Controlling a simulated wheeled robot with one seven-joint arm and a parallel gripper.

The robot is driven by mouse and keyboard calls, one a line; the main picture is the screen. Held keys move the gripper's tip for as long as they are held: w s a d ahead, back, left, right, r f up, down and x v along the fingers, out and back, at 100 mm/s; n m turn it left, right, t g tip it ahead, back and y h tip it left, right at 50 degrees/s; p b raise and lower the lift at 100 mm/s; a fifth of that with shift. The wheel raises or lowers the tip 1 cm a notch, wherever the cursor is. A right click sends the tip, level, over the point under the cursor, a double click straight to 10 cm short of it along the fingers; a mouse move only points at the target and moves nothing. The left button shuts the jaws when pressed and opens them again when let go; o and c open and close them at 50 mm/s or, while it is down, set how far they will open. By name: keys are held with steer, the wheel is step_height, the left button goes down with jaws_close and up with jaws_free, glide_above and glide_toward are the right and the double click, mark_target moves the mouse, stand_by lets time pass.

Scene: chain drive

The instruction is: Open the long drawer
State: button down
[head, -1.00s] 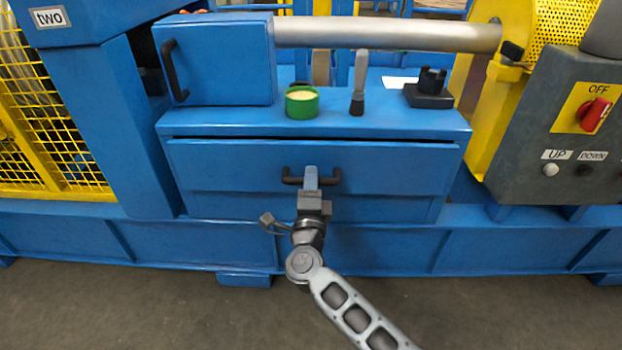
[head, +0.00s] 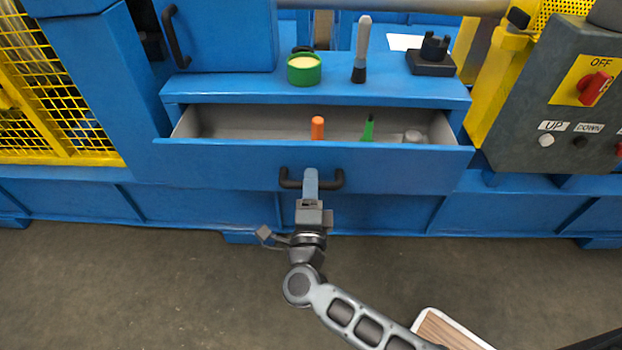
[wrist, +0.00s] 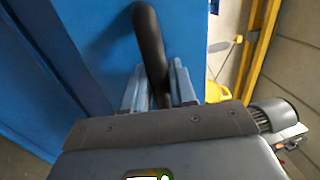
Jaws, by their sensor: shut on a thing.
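The long blue drawer (head: 400,169) sits under the blue top and is pulled out part way. Its grey inside shows, with an orange-topped thing (head: 317,128), a green thing (head: 368,129) and a grey round thing (head: 412,137) in it. A black bar handle (head: 289,183) is on the middle of its front. My gripper (head: 311,180) is shut on this handle. In the wrist view the black handle (wrist: 150,45) runs between the two fingers (wrist: 159,92). The lower parts of the drawer's contents are hidden behind its front.
On the top above the drawer stand a green round tin (head: 304,70), a brush (head: 361,50) and a black fixture (head: 432,58). A blue box door with a handle (head: 176,37) is at upper left. A grey control panel (head: 560,100) is at right.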

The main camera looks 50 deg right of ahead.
steer(key=shift+f, duration=0.1)
steer(key=c, duration=1.1)
jaws_free()
steer(key=shift+p+v, duration=0.4)
steer(key=shift+v, duration=3.5)
steer(key=shift+s, duration=0.1)
steer(key=s+a+r+n+t+y, duration=0.1)
steer(key=s+a+r+n+y, duration=0.3)
steer(key=s+n, duration=0.5)
steer(key=s+a+r+n+t+y, duration=0.1)
steer(key=s+r+n+y, duration=0.4)
steer(key=s+n+y, duration=0.4)
steer(key=s+a+r+n+y, duration=0.3)
steer(key=s+r+n, duration=0.3)
steer(key=n, duration=0.5)
steer(key=shift+m, duration=0.3)
steer(key=r+p, duration=1.2)
steer(key=p, duration=0.1)
steer(key=r+p, duration=0.7)
steer(key=shift+s+d, duration=0.15)
steer(key=shift+s, duration=0.25)
